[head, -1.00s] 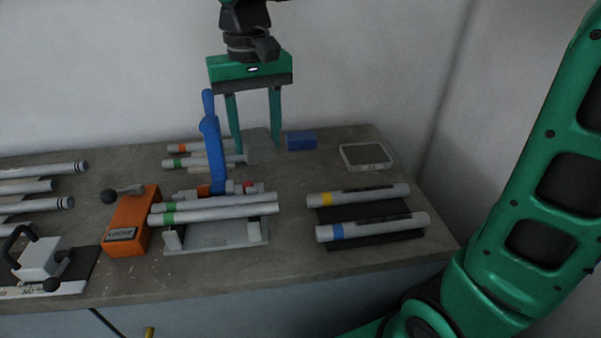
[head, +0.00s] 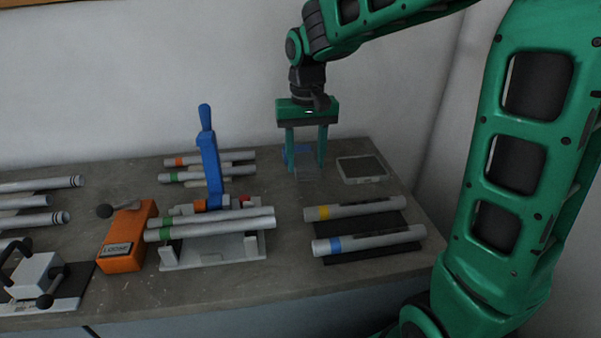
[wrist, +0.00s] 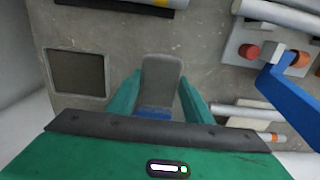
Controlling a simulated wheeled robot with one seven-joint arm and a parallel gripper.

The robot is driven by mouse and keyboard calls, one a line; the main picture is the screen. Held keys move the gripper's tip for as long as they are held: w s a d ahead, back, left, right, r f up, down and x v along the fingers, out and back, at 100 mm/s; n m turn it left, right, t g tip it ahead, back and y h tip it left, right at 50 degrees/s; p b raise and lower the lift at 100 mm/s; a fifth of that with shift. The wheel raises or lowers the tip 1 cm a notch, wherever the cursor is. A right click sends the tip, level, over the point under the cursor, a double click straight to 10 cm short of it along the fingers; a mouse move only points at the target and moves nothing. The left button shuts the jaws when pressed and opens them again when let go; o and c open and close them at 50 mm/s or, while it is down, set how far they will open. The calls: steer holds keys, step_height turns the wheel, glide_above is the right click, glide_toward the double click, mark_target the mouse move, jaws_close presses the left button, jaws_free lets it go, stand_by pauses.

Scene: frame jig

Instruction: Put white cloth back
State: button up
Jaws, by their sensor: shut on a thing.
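The cloth (head: 307,174) looks grey rather than white and hangs as a small flat piece between my fingers. In the wrist view the cloth (wrist: 162,75) shows as a grey rounded panel between the two fingertips. My gripper (head: 306,168) is shut on it, pointing down near the back of the bench. It also shows in the wrist view (wrist: 160,95). A blue block (head: 288,152) is partly hidden behind the fingers and cloth, and a strip of it (wrist: 153,113) shows in the wrist view. I cannot tell whether the cloth touches the block or the bench.
A pale-rimmed dark tray (head: 344,172) lies to the right of my gripper. Tubes on a black rest (head: 372,255) are in front. Bare bench (head: 280,190) lies between.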

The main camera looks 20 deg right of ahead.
mark_target(306, 161)
steer(key=shift+f, duration=1.95)
steer(key=o, duration=1)
steer(key=shift+f, duration=0.1)
step_height(306, 161, up, 12)
steer(key=shift+r, duration=0.15)
